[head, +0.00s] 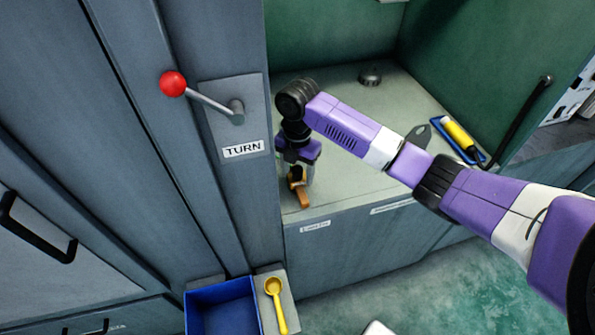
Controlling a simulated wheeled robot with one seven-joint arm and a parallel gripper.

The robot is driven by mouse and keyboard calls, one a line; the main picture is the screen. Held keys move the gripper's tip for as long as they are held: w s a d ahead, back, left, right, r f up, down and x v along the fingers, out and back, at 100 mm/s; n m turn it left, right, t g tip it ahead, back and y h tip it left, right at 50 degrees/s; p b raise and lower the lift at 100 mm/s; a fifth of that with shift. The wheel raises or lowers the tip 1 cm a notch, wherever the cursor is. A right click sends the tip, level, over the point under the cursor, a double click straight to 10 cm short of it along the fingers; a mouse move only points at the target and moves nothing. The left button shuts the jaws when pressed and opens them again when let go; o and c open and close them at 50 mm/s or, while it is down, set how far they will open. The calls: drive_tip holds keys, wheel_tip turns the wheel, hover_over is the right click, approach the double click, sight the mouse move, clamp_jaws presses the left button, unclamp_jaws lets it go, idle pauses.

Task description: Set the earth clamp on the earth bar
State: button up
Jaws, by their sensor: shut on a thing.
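My gripper (298,172) points down over the front left part of the grey worktop in the open green-walled bay. It is shut on a small orange-brown piece (302,193), which I take to be the earth clamp. Its lower end hangs near the worktop's front edge. I cannot tell whether it touches the worktop. The gripper and wrist hide the clamp's upper part. I cannot make out the earth bar with certainty in this view.
A red-knobbed lever (173,84) sticks out left of my gripper, above a TURN label (243,149). A blue tray (468,141) with a yellow-and-white tool stands at the worktop's right. A blue bin (222,308) and yellow scoop (275,300) are below. The middle worktop is mostly clear.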

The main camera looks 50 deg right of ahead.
drive_tip(key=shift+f, duration=0.35)
idle(0.4)
drive_tip(key=o, duration=1.7)
drive_tip(key=shift+r+b, duration=0.55)
drive_tip(key=shift+r, duration=3.35)
